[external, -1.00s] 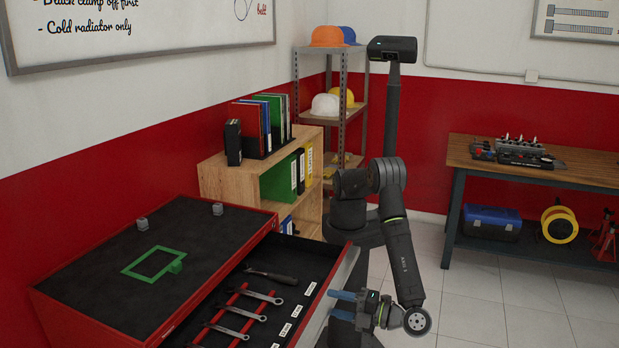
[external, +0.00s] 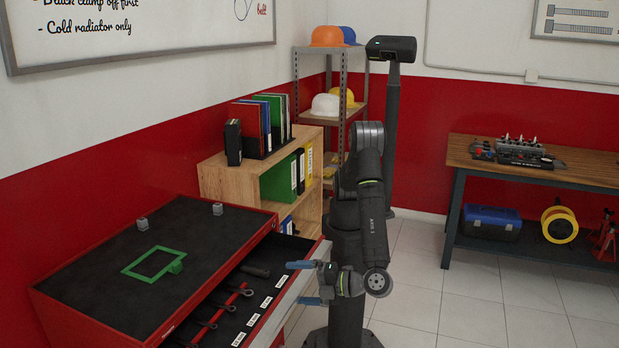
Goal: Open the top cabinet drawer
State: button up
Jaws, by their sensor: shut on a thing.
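The red tool cabinet (external: 110,312) stands at the lower left with a black top. Its top drawer (external: 292,299) is partly pulled out, with a light grey front edge and a black inside. Wrenches and a red rack (external: 229,304) lie in the drawer, partly under the cabinet top. My gripper (external: 302,284) is at the drawer's front, with its blue fingers spread apart, one above the front edge and one lower on the outer side. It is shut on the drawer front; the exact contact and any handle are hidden.
A green frame (external: 153,262) and two small grey blocks (external: 142,224) lie on the cabinet top. A wooden shelf (external: 233,184) with binders stands behind the drawer. A workbench (external: 560,168) stands at the right. The tiled floor between is clear.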

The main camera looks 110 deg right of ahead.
notch_tip(320, 180, up, 6)
jog(key=s+d+m+h, duration=0.1)
jog(key=m+h, duration=0.1)
jog(key=h, duration=0.1)
jog(key=shift+s+d+r, duration=0.15)
jog(key=shift+s+d, duration=0.1)
jog(key=shift+d, duration=0.15)
notch_tip(320, 180, down, 5)
jog(key=w+a+n+y, duration=0.1)
jog(key=a+n+y, duration=0.1)
jog(key=y, duration=0.1)
jog(key=w+a+f+v, duration=0.1)
jog(key=a+f+v, duration=0.1)
jog(key=v, duration=1.7)
jog(key=shift+a+f, duration=0.35)
jog(key=shift+f, duration=0.5)
